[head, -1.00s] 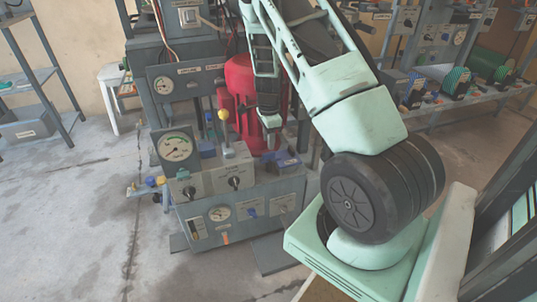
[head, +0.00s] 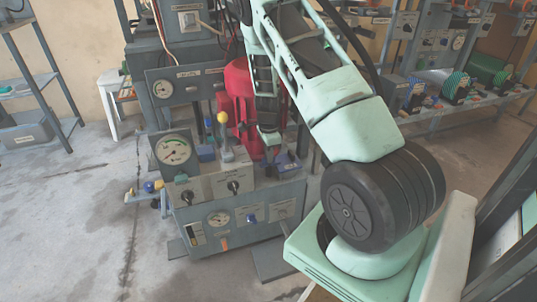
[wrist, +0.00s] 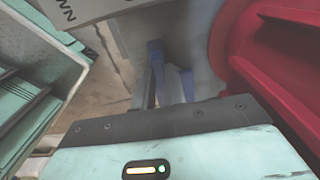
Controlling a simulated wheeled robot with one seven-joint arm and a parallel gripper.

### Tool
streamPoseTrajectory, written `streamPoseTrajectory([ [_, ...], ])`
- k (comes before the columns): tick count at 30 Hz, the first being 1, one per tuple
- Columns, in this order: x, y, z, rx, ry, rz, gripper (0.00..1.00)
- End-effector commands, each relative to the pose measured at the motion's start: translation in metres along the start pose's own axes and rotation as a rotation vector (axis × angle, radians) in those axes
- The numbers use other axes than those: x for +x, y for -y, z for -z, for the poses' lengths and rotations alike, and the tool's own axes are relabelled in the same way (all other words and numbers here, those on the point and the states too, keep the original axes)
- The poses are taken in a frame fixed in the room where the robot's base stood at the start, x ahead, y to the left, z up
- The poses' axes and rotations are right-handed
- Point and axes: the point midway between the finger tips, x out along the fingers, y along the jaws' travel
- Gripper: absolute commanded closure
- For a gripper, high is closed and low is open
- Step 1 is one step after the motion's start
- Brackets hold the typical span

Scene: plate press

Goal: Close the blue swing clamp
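In the head view my gripper (head: 269,143) hangs over the back right of the press bench, in front of a red cylinder (head: 240,95). A dark blue part (head: 287,162) sits just below and right of it; another blue part (head: 206,153) is farther left. I cannot tell for sure which is the swing clamp. In the wrist view a blue upright piece (wrist: 156,62) with a second blue piece (wrist: 187,86) beside it stands beyond my gripper's pale green body, apart from it as far as shown. The fingertips are not clear, and nothing is seen held.
The press bench (head: 240,210) has gauges, knobs and a yellow-topped lever (head: 222,118) left of my gripper. In the wrist view the red body (wrist: 285,70) is close on the right and a grey lettered plate (wrist: 85,10) on the upper left. Open floor lies left.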

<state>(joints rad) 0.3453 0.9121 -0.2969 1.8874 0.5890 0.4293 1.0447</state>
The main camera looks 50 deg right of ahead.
Motion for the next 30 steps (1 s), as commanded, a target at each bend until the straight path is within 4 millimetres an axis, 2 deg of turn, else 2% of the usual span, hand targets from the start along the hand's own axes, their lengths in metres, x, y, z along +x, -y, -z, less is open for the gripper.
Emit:
streamPoseTrajectory([
  [11, -0.0021, -0.0002, 0.0, -0.094, 0.001, -0.001, 1.0],
  [30, -0.0031, -0.0001, -0.0001, -0.66, 0.002, 0.0, 1.0],
])
